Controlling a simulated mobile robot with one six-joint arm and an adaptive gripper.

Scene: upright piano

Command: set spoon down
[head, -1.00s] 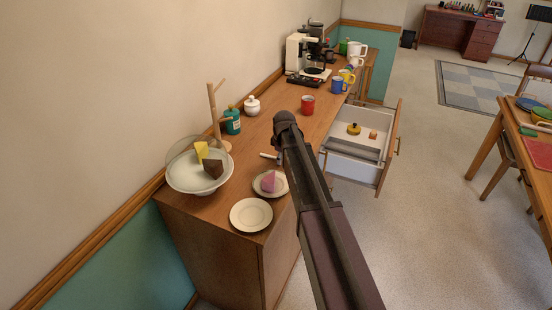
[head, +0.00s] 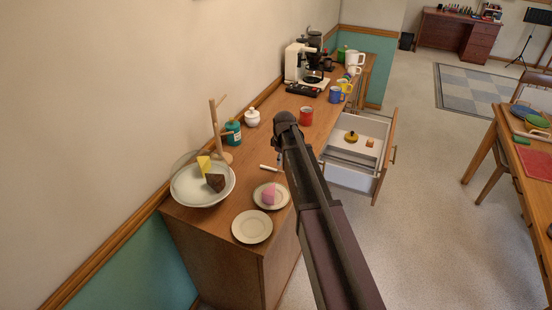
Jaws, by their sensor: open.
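A short pale handle (head: 270,168) lies on the wooden sideboard (head: 228,218), just behind the small plate with a pink cake slice. Its right end runs behind my arm, so I cannot tell whether it is the spoon. Nothing else in view is clearly a spoon. My dark arm reaches up from the bottom of the head view over the sideboard's front edge. My gripper is hidden behind the arm, and its fingers do not show.
An open drawer (head: 352,178) juts out right of my arm.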

